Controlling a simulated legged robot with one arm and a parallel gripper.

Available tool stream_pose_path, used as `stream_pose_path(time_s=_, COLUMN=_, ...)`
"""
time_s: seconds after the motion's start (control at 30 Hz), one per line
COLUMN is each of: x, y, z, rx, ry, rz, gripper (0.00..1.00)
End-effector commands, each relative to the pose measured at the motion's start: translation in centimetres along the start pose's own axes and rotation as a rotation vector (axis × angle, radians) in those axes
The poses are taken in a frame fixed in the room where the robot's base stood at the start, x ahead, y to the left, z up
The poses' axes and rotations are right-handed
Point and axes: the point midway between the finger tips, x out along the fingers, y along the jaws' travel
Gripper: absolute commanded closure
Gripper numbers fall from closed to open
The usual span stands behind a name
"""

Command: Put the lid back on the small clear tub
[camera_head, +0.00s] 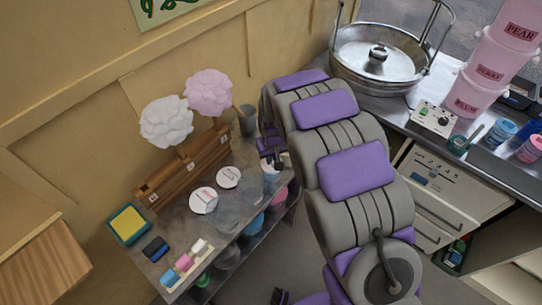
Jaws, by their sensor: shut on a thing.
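My gripper (276,160) points down over the right end of the grey side table, at the back. It is shut on a small pale thing, apparently the lid (283,164), mostly hidden by the fingers. A small clear tub (270,180) stands just below and left of the gripper. I cannot tell whether the lid touches its rim. Two larger clear tubs stand to its left, a middle one (250,187) and a big one (226,213). Two white round lids with labels lie behind them, one nearer (203,201) and one farther (228,177).
A wooden stand (185,167) holds white and pink candyfloss. A grey cup (247,120) stands behind the tubs. A metal candyfloss bowl (380,58) stands on the right counter.

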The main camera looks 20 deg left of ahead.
Motion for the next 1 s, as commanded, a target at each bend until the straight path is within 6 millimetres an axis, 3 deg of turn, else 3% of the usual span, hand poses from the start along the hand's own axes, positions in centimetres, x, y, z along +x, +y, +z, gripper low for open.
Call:
stream_pose_path(time_s=0.13, x=0.01, y=0.00, z=0.00, rx=0.000, ry=0.000, rz=0.000, gripper=1.00)
stream_pose_path(time_s=0.17, x=0.01, y=0.00, z=0.00, rx=0.000, ry=0.000, rz=0.000, gripper=0.89)
stream_pose_path(time_s=0.47, x=0.00, y=0.01, z=0.01, rx=0.000, ry=0.000, rz=0.000, gripper=0.60)
stream_pose_path(time_s=0.63, x=0.00, y=0.01, z=0.00, rx=0.000, ry=0.000, rz=0.000, gripper=0.60)
stream_pose_path(time_s=0.9, x=0.00, y=0.01, z=0.00, rx=0.000, ry=0.000, rz=0.000, gripper=0.34)
stream_pose_path(time_s=1.0, x=0.01, y=0.01, z=0.01, rx=0.000, ry=0.000, rz=0.000, gripper=0.34)
